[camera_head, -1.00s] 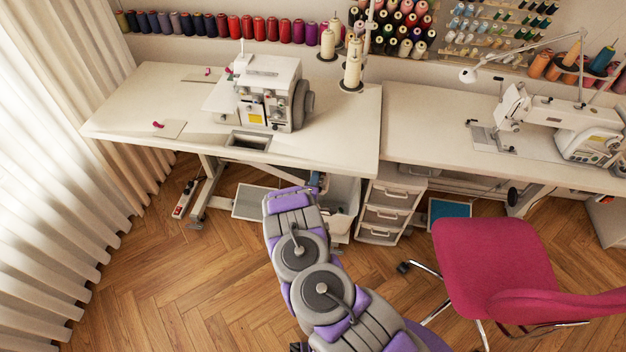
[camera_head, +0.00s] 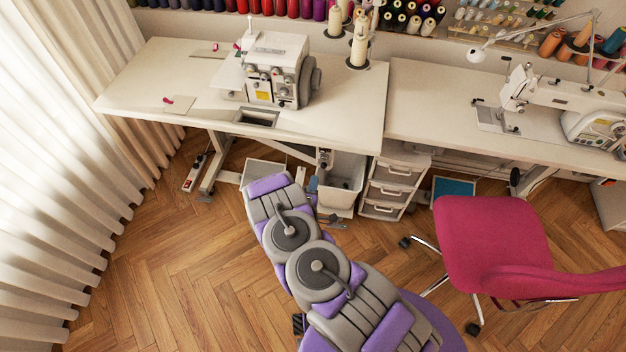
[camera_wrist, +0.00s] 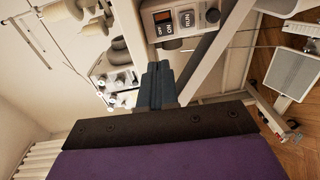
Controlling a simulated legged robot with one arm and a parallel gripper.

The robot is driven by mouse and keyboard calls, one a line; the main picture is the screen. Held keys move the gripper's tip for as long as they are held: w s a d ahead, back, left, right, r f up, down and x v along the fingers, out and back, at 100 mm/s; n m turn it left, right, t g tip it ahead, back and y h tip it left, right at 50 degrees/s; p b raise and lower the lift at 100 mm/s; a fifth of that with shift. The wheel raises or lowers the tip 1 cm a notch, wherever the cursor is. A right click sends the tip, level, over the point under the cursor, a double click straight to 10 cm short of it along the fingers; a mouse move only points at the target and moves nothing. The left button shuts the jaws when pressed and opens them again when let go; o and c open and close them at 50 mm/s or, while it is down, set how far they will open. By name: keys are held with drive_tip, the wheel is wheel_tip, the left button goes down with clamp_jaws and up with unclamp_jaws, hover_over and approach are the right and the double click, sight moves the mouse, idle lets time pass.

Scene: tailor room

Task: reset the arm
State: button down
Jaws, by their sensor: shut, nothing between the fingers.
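My arm, grey and purple with round dark joints, reaches from the bottom of the head view toward the left table. My gripper (camera_wrist: 156,86) shows in the wrist view as two dark blue-grey fingers close together, with nothing between them. It points at the underside of a table, near a grey control box (camera_wrist: 172,20) with OFF, ON and RUN marks.
The left table (camera_head: 330,115) carries an overlocker (camera_head: 277,70). The right table (camera_head: 425,105) carries a sewing machine (camera_head: 565,105). A white drawer unit (camera_head: 392,188) stands below. A pink chair (camera_head: 490,240) is at right, curtains (camera_head: 60,170) at left. Wooden floor is clear at lower left.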

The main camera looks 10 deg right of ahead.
drive_tip(key=shift+a, duration=0.2)
drive_tip(key=w+a+r+m+g+y, duration=0.4)
drive_tip(key=a+r+m+g, duration=0.25)
drive_tip(key=a, duration=0.25)
drive_tip(key=s+a+r+m+g+y, duration=0.1)
drive_tip(key=s+r+g+y, duration=0.15)
drive_tip(key=r, duration=0.55)
drive_tip(key=s+a+r+m+g+y, duration=0.1)
drive_tip(key=s+r, duration=0.3)
drive_tip(key=r, duration=0.4)
drive_tip(key=s+d+r+m+g+h, duration=0.1)
drive_tip(key=s+d+r, duration=0.5)
drive_tip(key=s, duration=0.7)
drive_tip(key=s+d+r+m+g, duration=0.3)
drive_tip(key=s+d+r, duration=0.3)
drive_tip(key=s, duration=0.7)
drive_tip(key=s+d+r+m+g+h, duration=0.1)
drive_tip(key=s+d+r+g, duration=0.3)
drive_tip(key=s, duration=0.8)
wheel_tip(320, 180, up, 2)
drive_tip(key=shift+s+d+r+m+h, duration=0.15)
drive_tip(key=shift+s+d+m+h, duration=0.35)
drive_tip(key=shift+d, duration=0.75)
